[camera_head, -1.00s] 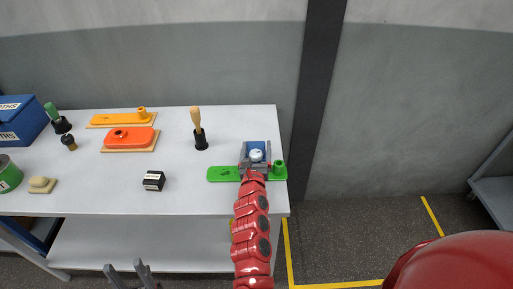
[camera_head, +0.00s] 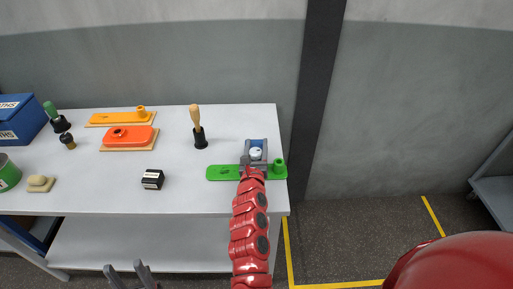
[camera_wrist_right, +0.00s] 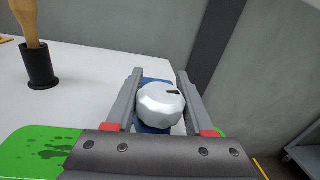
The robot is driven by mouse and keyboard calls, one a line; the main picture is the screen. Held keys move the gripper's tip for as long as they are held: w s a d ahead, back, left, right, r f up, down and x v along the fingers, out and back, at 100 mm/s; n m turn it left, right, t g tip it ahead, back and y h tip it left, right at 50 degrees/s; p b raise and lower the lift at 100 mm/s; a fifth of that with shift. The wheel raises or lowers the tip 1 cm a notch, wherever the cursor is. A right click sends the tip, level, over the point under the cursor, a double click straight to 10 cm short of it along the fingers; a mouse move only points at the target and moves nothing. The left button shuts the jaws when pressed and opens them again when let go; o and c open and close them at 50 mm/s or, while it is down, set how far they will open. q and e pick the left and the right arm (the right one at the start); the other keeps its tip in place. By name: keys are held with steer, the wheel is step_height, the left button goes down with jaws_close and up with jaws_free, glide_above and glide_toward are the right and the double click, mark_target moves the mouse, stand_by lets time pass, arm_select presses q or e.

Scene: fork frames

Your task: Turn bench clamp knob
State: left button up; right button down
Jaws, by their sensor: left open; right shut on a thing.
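The bench clamp knob (camera_wrist_right: 160,104) is a white, faceted knob with a dark mark near its top right. It sits on a blue clamp body (camera_wrist_right: 155,80) at the right end of the workbench, and the knob also shows in the head view (camera_head: 256,154). My right gripper (camera_head: 255,158) is shut on the knob, with one grey finger along each side of it. Part of the clamp body is hidden behind the knob and fingers. My left gripper (camera_head: 130,276) is open and empty at the bottom edge of the head view, in front of the bench.
A green plate (camera_head: 223,173) lies at the clamp. A wooden-handled tool (camera_head: 195,117) stands in a black holder to its left. A small black box (camera_head: 153,180), orange parts (camera_head: 127,137) and a blue box (camera_head: 22,119) are further left on the white workbench (camera_head: 100,195).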

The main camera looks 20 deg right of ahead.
steer(key=m+h+b, duration=0.1)
steer(key=b, duration=0.3)
steer(key=shift+f+b, duration=0.15)
steer(key=shift+b, duration=0.2)
steer(key=shift+d+g+h+b, duration=0.1)
steer(key=shift+g+h+b, duration=0.2)
steer(key=shift+g+b, duration=0.1)
steer(key=shift+c, duration=1.4)
jaws_free()
steer(key=shift+s, duration=0.1)
steer(key=shift+s, duration=0.1)
